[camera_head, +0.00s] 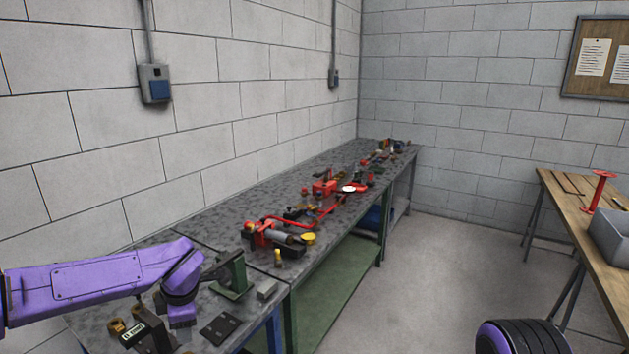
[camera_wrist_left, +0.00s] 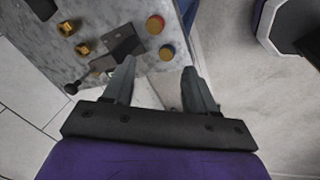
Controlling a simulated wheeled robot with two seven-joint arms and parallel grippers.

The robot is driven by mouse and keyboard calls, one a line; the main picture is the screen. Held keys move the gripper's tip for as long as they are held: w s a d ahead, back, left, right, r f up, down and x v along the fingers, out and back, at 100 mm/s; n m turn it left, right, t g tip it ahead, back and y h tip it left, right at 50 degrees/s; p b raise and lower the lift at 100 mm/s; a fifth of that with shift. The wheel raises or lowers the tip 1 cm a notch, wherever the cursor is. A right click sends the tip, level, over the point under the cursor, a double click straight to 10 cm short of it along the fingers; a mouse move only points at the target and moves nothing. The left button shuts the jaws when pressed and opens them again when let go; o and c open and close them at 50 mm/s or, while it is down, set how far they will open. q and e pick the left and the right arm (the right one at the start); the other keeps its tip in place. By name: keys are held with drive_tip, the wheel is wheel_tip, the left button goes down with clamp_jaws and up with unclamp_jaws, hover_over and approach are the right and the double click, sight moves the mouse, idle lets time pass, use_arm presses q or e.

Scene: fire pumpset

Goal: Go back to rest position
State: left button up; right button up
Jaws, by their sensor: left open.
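My left arm (camera_head: 90,282) is purple and reaches in from the left over the near end of the grey speckled workbench (camera_head: 225,208). Its wrist bends down at the near end, low in the head view. In the left wrist view my left gripper (camera_wrist_left: 160,82) has its two dark fingers spread apart with nothing between them. The fingers point toward the bench edge and the floor beyond it. My right gripper shows in neither view.
A green vise-like stand (camera_head: 233,275) and a dark flat plate (camera_head: 220,326) sit near my left wrist. Red pump parts (camera_head: 264,233) and fittings line the bench. A wooden table (camera_head: 566,205) with a grey bin (camera_head: 610,235) stands right. The floor (camera_head: 450,260) between is clear.

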use_arm(q)
drive_tip(key=s+d+f+m+t+y+b, duration=0.15)
drive_tip(key=s+f+m, duration=0.35)
drive_tip(key=f, duration=0.7)
drive_tip(key=s+d+f+m+t+y+b, duration=0.1)
drive_tip(key=s+f+m+t+b, duration=0.35)
drive_tip(key=f, duration=0.85)
drive_tip(key=s+a+f+m+g+b, duration=0.1)
drive_tip(key=s+f, duration=0.3)
drive_tip(key=s, duration=0.4)
drive_tip(key=s+a+f+m+g+h+b, duration=0.1)
drive_tip(key=s+a+f+m+g+b, duration=0.1)
drive_tip(key=s+f, duration=0.3)
drive_tip(key=s+a+f+m+g+b, duration=0.1)
drive_tip(key=s+f, duration=0.4)
drive_tip(key=s, duration=0.8)
drive_tip(key=m+g, duration=0.1)
drive_tip(key=m, duration=0.1)
drive_tip(key=shift+a+m+h+b, duration=0.15)
drive_tip(key=shift+m+h+b, duration=0.2)
drive_tip(key=shift+b, duration=0.05)
drive_tip(key=shift+f, duration=0.1)
